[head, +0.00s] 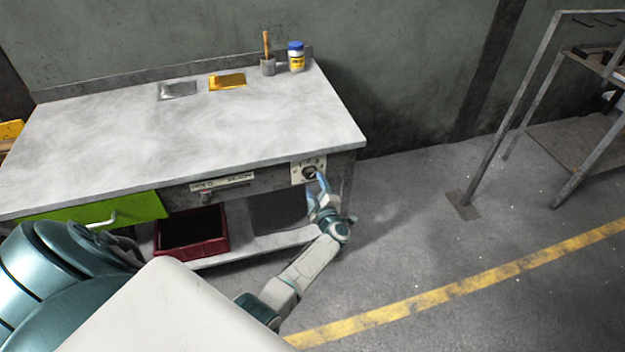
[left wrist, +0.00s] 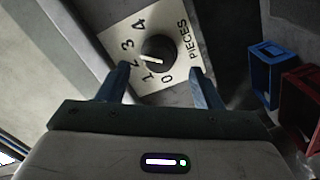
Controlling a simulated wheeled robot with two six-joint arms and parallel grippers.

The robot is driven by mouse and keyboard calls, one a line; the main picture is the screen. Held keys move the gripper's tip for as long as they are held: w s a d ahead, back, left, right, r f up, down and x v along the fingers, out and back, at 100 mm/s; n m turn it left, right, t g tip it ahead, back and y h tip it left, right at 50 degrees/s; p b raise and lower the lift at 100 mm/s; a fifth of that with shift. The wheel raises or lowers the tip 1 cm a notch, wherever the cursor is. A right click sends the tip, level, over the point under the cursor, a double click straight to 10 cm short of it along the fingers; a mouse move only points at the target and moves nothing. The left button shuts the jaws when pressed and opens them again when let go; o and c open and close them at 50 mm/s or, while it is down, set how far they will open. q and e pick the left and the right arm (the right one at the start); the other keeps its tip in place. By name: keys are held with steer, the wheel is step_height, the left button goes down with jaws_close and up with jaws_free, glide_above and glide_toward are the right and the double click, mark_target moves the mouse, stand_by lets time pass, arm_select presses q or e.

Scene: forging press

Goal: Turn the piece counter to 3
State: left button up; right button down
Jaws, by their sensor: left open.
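The piece counter (head: 308,171) is a pale plate with a round dark knob on the front of the bench at its right end. In the left wrist view the plate reads 0 to 4 and PIECES around the knob (left wrist: 159,52). The knob's white pointer line aims at about the 2; its exact setting is hard to tell. My left gripper (head: 318,180) is in front of the counter. In the wrist view its fingers (left wrist: 160,72) are open, one on each side of the knob, with gaps and no visible contact. My right gripper is not seen.
The bench (head: 200,130) has a green drawer front (head: 95,212) at left and a dark red bin (head: 191,234) on its lower shelf. A blue bin (left wrist: 264,72) and a red bin (left wrist: 302,95) show right in the wrist view.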

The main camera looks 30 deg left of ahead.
arm_select(q)
steer(key=v, duration=0.6)
steer(key=shift+d, duration=0.1)
steer(key=s+d+f+m+g+h, duration=0.15)
steer(key=s+f+m+h, duration=0.25)
steer(key=s+f+m, duration=0.45)
steer(key=s+d+f+m+h, duration=0.35)
steer(key=s+f, duration=0.25)
steer(key=f, duration=0.5)
steer(key=s+d+f+m+h, duration=0.2)
steer(key=s+f+m+h, duration=0.4)
steer(key=f, duration=0.4)
steer(key=s+a+f+m+g, duration=0.1)
steer(key=s+f+g, duration=0.2)
steer(key=s, duration=0.7)
steer(key=s+a+f+m+g, duration=0.1)
steer(key=s+f+g, duration=0.2)
steer(key=s, duration=0.8)
steer(key=s+a+f+m+g, duration=0.2)
steer(key=s+f, duration=0.3)
steer(key=s, duration=0.6)
steer(key=shift+s+g+y, duration=0.25)
steer(key=shift+g+y, duration=0.1)
steer(key=shift+g, duration=0.2)
